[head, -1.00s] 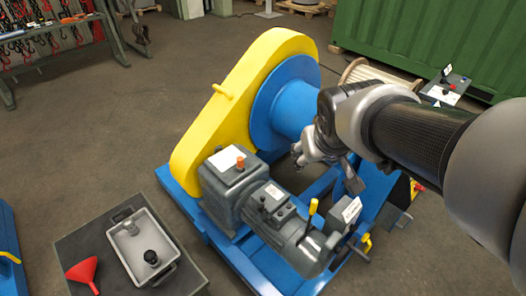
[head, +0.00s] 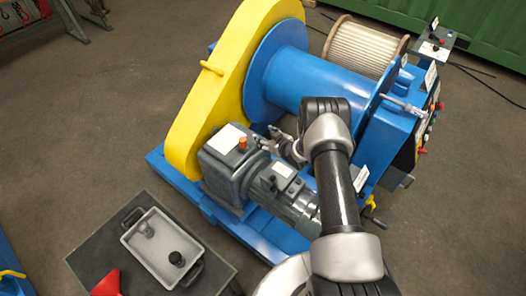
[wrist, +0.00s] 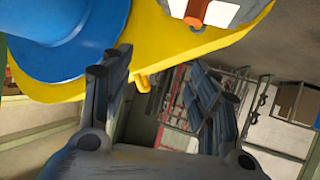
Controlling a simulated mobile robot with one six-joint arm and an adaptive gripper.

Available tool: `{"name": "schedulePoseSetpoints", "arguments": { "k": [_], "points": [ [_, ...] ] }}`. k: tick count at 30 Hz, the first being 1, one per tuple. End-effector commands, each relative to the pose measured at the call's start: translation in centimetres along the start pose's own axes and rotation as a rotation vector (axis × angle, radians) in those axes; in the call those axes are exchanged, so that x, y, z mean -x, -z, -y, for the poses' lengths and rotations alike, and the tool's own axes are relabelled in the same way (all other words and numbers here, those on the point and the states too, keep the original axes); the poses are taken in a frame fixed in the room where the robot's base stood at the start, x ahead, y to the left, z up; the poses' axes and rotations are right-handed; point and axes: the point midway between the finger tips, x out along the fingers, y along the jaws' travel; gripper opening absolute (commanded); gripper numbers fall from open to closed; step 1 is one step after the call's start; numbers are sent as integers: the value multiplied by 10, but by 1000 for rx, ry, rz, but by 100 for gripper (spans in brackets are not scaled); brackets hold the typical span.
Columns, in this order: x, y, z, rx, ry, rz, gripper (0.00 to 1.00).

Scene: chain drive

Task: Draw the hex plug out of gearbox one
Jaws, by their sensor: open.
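The orange hex plug (head: 242,143) stands upright on top of the grey gearbox (head: 222,174), beside a white label. In the wrist view the plug (wrist: 197,12) is at the top edge, partly cut off, with the pale label around it. My gripper (head: 266,142) is just right of the plug, seemingly above the gearbox's motor side, and apart from the plug. In the wrist view my gripper (wrist: 160,88) has its fingers spread with nothing between them.
The yellow chain guard (head: 205,95) and blue drum (head: 290,80) rise behind the gearbox. A grey tray (head: 133,243) with a grey fitting (head: 145,229) and a black-topped part (head: 177,259) is on a dark stand at lower left, near a red funnel (head: 107,284).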

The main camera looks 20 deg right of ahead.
Motion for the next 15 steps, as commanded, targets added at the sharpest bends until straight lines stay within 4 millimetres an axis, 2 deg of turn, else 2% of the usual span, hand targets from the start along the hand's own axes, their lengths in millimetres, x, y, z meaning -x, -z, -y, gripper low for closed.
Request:
{"name": "schedulePoseSetpoints", "arguments": {
  "k": [1,3,6,11,15],
  "points": [
    [-2,-23,10,-13,22,-17,55],
    [-2,-43,20,-25,46,-45,55],
    [-2,-61,31,-37,69,-74,55],
    [-7,-70,38,-43,83,-92,55],
    [-24,-70,41,-41,84,-92,55]
  ]
}}
